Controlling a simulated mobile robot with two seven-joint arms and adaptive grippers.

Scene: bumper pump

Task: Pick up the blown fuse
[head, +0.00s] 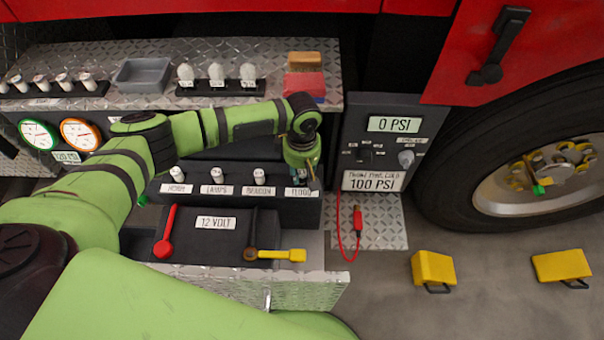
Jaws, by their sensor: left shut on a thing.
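My left gripper (302,178) points down at the right end of the fuse block (240,208), just above the label that seems to read FLOOD. It is shut on a fuse, which is mostly hidden by the fingers; I cannot tell whether the fuse is still seated in its socket. White fuses stand upright over the labels HORN (178,174), LAMPS (217,175) and BEACON (259,176). My right gripper is not in view.
On the tread-plate shelf above are a row of small fuses (62,81), a grey tray (142,75), a rack of bulbs (217,75) and stacked blocks (305,84). A 12 VOLT box with red (164,247) and yellow (285,255) handles lies below. The pump panel (383,150) stands close right.

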